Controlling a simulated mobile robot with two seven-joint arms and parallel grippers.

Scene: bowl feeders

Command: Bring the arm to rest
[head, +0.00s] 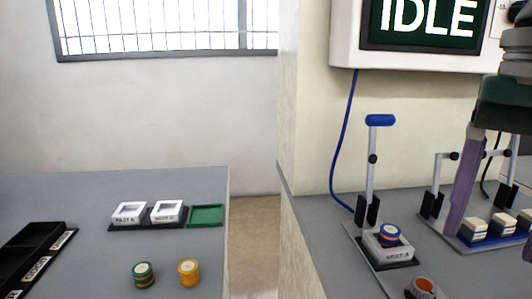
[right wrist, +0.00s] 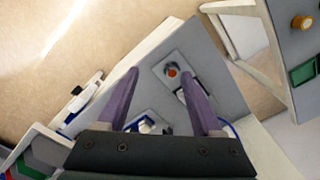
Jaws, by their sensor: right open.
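My right gripper (head: 491,236) comes in at the right edge of the head view, its purple fingers pointing down in front of the right-hand bench. In the right wrist view the right gripper (right wrist: 160,76) is open, with its two fingers apart and nothing held between them. Part of the arm is cut off by the picture edge. My left gripper is in neither view.
A blue-and-orange stack (head: 389,236) sits in a white nest below a blue-handled clamp (head: 380,120). A screen (head: 425,22) reads IDLE. Green (head: 144,275) and yellow (head: 189,273) stacks stand on the left table (head: 70,195).

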